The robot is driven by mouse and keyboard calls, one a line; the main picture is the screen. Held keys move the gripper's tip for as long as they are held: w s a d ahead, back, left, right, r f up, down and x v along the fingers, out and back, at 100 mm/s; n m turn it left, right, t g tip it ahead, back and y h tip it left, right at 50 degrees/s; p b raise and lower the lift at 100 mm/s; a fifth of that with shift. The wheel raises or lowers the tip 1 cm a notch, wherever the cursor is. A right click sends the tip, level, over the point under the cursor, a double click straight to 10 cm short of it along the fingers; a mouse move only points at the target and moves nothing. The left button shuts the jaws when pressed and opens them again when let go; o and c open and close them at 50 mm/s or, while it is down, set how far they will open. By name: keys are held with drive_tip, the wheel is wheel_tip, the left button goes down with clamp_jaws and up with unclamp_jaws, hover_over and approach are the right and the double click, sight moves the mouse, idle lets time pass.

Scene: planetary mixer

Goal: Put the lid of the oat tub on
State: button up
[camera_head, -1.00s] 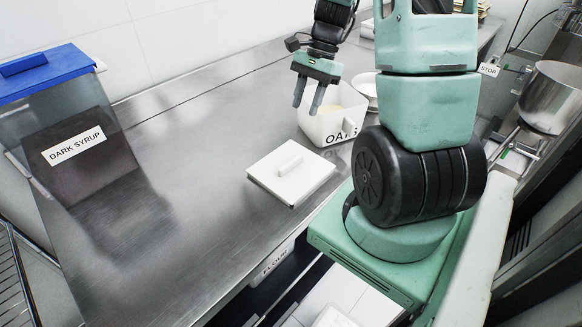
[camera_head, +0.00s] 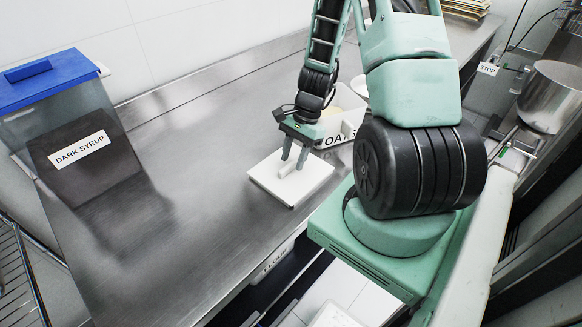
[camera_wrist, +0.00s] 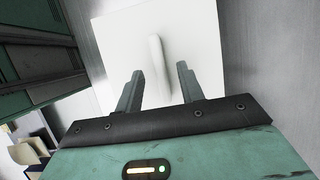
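The white square lid (camera_head: 268,181) with a raised bar handle (camera_head: 290,166) lies flat on the steel counter. The white tub labelled OATS (camera_head: 346,122) stands just behind it, to the right; my arm partly hides it and its top looks open. My gripper (camera_head: 294,164) is over the lid with its fingers pointing down at the handle. In the wrist view, my gripper (camera_wrist: 160,78) has its two fingers apart, with the lid (camera_wrist: 200,45) beyond them and the handle (camera_wrist: 157,55) roughly between their tips. I cannot tell that either finger touches the handle.
A dark syrup bin (camera_head: 80,150) with a blue lid stands at the left. A steel mixer bowl (camera_head: 550,95) is at the right. The counter (camera_head: 190,200) left of the lid is clear. A white plate or bowl shows partly behind my arm.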

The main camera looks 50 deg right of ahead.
drive_tip(key=shift+a+f, duration=0.25)
drive_tip(key=shift+f, duration=0.35)
clamp_jaws()
drive_tip(key=shift+r, duration=0.1)
